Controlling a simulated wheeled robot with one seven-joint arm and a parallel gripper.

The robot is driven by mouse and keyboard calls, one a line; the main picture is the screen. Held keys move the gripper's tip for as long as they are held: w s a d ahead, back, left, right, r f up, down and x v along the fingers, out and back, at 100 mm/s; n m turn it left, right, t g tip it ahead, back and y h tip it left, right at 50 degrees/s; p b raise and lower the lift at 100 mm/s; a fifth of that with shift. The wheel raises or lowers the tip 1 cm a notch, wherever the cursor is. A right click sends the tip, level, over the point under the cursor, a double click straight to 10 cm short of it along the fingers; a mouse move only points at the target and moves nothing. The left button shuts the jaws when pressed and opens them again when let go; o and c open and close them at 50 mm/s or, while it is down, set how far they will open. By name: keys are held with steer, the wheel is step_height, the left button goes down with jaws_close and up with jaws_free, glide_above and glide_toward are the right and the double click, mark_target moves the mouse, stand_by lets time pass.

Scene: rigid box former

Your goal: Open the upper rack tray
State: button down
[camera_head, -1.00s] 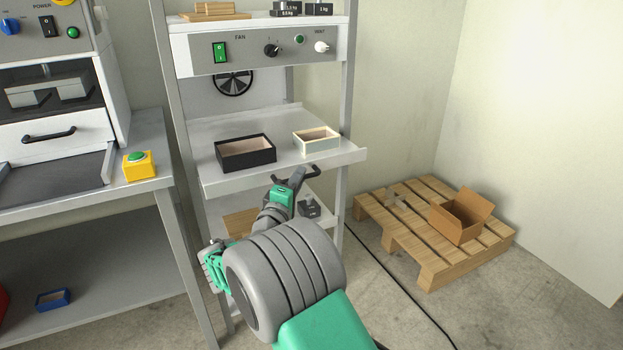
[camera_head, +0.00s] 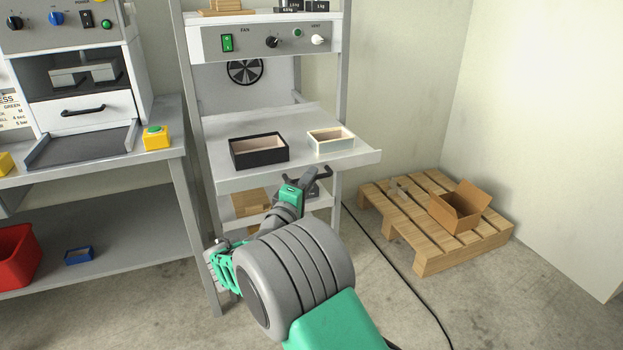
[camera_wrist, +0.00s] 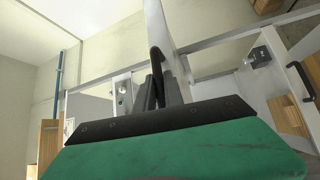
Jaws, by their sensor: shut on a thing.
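The upper rack tray (camera_head: 227,181) is a light grey shelf tray standing out from the rack below the fan panel. A black open box (camera_head: 259,151) and a cream open box (camera_head: 331,139) sit on it. My gripper (camera_head: 308,179) is at the tray's front edge, right of its middle, shut on the dark tray handle (camera_head: 323,171). In the wrist view the dark handle (camera_wrist: 155,62) runs down between my closely set fingers (camera_wrist: 160,95). The exact contact is partly hidden by my own wrist.
A lower shelf with wooden blocks (camera_head: 250,202) lies under the tray. A workbench with a press and a yellow button box (camera_head: 156,138) stands at the left. A pallet (camera_head: 420,255) with a cardboard box (camera_head: 459,208) lies at the right. A black cable (camera_head: 395,266) crosses the floor.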

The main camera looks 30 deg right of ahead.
steer(key=c, duration=1.5)
jaws_free()
steer(key=shift+o, duration=0.2)
steer(key=b+v, duration=0.1)
steer(key=v, duration=0.6)
steer(key=shift+s+a+b, duration=0.15)
steer(key=shift+a+b, duration=0.15)
